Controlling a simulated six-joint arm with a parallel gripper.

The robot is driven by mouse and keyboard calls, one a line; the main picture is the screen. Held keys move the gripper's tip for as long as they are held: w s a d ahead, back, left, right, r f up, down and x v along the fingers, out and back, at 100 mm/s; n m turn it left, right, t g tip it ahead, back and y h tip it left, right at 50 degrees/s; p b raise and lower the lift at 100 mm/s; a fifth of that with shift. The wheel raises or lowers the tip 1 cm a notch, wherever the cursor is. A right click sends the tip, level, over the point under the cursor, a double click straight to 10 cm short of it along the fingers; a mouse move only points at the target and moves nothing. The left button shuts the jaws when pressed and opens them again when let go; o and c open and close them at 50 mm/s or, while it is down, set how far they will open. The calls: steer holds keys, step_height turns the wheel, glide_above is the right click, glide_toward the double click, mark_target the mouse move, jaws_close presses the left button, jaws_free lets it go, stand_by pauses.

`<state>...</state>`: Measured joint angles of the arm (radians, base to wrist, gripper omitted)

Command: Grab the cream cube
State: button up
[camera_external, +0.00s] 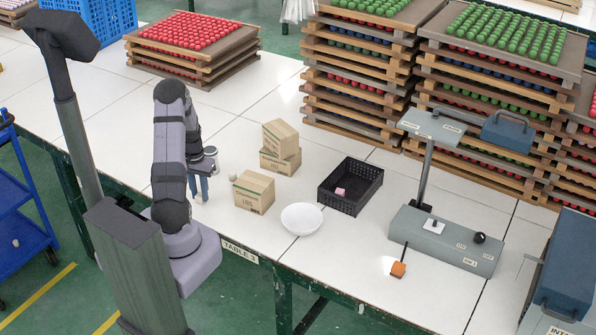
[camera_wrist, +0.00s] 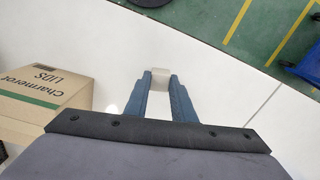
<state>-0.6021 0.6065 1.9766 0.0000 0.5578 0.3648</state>
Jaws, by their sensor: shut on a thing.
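The cream cube (camera_wrist: 160,77) sits between the tips of the two blue fingers in the wrist view. My gripper (camera_wrist: 159,84) is shut on it, one finger on each side. In the external view my gripper (camera_external: 199,190) points down, low over the white table, left of the cardboard boxes. The cube is hard to make out between the fingers there, and I cannot tell whether it touches the table.
A cardboard box (camera_external: 254,191) stands close right of my gripper, with stacked boxes (camera_external: 280,150) behind. A small pale object (camera_external: 233,177) lies between. Further right are a white bowl (camera_external: 302,219), a black crate (camera_external: 350,207) with a pink cube, and a grey device (camera_external: 445,245).

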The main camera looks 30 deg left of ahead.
mark_target(200, 195)
step_height(200, 195, up, 9)
steer(key=b, duration=0.1)
steer(key=shift+r, duration=0.15)
